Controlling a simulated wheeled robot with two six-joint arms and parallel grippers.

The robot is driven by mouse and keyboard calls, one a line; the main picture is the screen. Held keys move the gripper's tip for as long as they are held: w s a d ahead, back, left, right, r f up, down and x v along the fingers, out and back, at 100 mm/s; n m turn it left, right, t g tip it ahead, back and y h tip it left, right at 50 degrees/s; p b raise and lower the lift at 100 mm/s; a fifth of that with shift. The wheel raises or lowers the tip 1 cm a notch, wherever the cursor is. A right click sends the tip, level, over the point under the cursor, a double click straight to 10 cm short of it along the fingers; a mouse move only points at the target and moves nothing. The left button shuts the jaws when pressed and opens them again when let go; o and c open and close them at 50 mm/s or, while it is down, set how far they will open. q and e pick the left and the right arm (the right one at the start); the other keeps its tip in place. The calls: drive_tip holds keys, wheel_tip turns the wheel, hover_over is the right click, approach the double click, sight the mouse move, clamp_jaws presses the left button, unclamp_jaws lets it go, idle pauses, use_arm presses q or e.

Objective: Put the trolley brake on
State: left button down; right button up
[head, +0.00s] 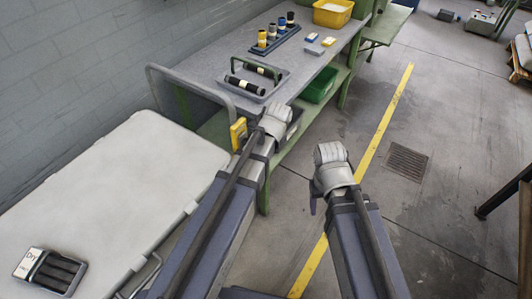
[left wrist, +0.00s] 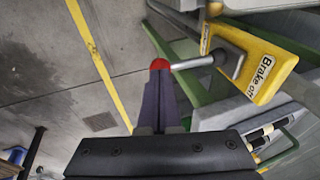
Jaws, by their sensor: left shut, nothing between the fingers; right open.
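The trolley (head: 125,185) is a pale flat-topped cart with a grey tube handle (head: 190,90) at its far end. A yellow brake box (head: 238,133) sits by that end. In the left wrist view the brake box (left wrist: 262,62) reads "Brake off", and a grey lever (left wrist: 192,62) sticks out of it, ending in a red knob (left wrist: 160,64). My left gripper (left wrist: 160,78) is shut and empty, its tips at the knob; whether they touch I cannot tell. In the head view its fingers are hidden behind the wrist. My right gripper (head: 313,204) is open and empty over the floor, mostly hidden by its wrist.
A grey workbench (head: 215,62) with green legs stands beyond the trolley. It bears a tray with black rollers (head: 245,85), several small bottles (head: 272,32) and a yellow bin (head: 332,12). A black-and-white item (head: 50,270) lies on the trolley. Floor to the right is clear around a drain (head: 407,162).

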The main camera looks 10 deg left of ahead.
use_arm(q)
drive_tip(key=f+b, duration=0.1)
drive_tip(key=b, duration=0.1)
drive_tip(key=f+y+b, duration=0.1)
drive_tip(key=f+b, duration=0.1)
drive_tip(key=f+y+b, duration=0.1)
drive_tip(key=f+b, duration=0.1)
drive_tip(key=shift+s+d+t, duration=0.1)
drive_tip(key=shift+d+t, duration=0.2)
drive_tip(key=shift+t, duration=0.1)
use_arm(e)
wheel_tip(320, 180, down, 7)
drive_tip(key=shift+r, duration=0.15)
use_arm(q)
drive_tip(key=shift+s+f, duration=0.1)
use_arm(e)
drive_tip(key=shift+d, duration=0.1)
